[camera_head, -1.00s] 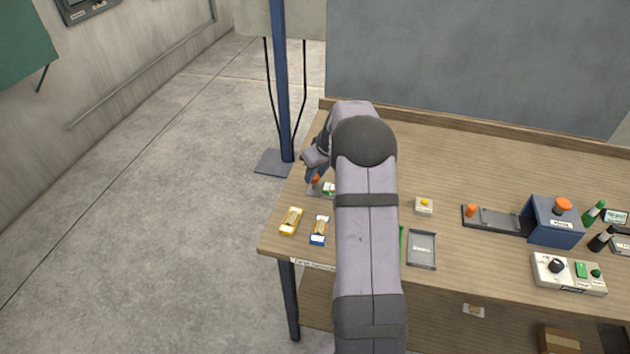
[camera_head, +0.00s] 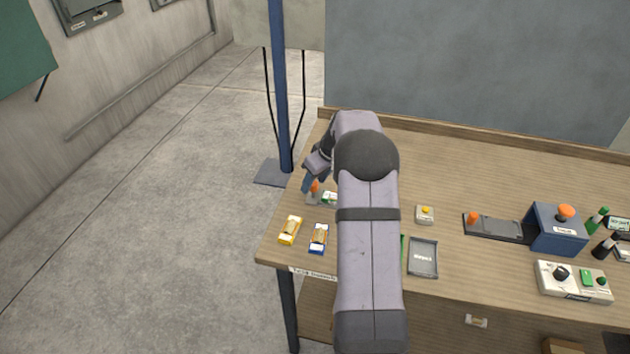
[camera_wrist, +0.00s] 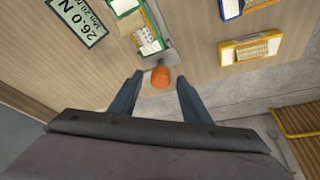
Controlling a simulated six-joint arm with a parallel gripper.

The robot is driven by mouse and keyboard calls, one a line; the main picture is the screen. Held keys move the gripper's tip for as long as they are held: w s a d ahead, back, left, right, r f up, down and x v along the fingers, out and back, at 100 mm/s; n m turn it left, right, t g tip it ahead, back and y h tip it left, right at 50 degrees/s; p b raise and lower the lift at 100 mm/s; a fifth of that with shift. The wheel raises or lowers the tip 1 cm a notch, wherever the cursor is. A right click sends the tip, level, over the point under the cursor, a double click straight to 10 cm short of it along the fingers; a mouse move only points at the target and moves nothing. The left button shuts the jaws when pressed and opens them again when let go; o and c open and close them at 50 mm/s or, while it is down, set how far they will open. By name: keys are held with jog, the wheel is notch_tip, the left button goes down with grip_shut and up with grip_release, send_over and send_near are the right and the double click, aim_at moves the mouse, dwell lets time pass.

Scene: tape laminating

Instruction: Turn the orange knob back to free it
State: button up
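The orange knob (camera_wrist: 160,77) shows in the wrist view between the tips of my gripper's two blue fingers (camera_wrist: 160,84), with a gap on each side. My gripper is open. The knob sits at the end of a small grey fixture (camera_wrist: 165,52) that holds a green and white piece (camera_wrist: 147,38). In the head view the knob (camera_head: 315,186) is at the table's left side, right beside my gripper (camera_head: 308,182). My arm hides part of the fixture there.
A yellow holder (camera_head: 289,230) and a blue holder (camera_head: 319,238) lie nearer the front edge. A display reading 26.0 N (camera_wrist: 77,20) is near the fixture. Another orange knob (camera_head: 473,217) and a blue press (camera_head: 558,230) stand to the right. The table's left edge is close.

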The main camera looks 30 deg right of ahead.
jog(key=shift+r, duration=0.1)
jog(key=b+v, duration=0.2)
jog(key=v, duration=0.5)
jog(key=shift+s, duration=0.1)
dwell(0.5)
jog(key=s+a+f+m+g+p, duration=0.1)
jog(key=s+a, duration=0.5)
jog(key=a, duration=0.3)
jog(key=s+a+f+g, duration=0.1)
jog(key=s+a+g, duration=0.1)
jog(key=s+a, duration=0.5)
jog(key=s+a+f+m+g+h, duration=0.1)
jog(key=s+a+f, duration=0.1)
jog(key=s+a, duration=0.35)
jog(key=s+a+f, duration=0.1)
jog(key=s+a, duration=0.2)
jog(key=s, duration=0.6)
notch_tip(320, 180, down, 11)
jog(key=b, duration=0.9)
jog(key=shift+s+a+r, duration=0.15)
jog(key=shift+s+a, duration=0.05)
jog(key=shift+s, duration=0.3)
jog(key=shift+r, duration=0.15)
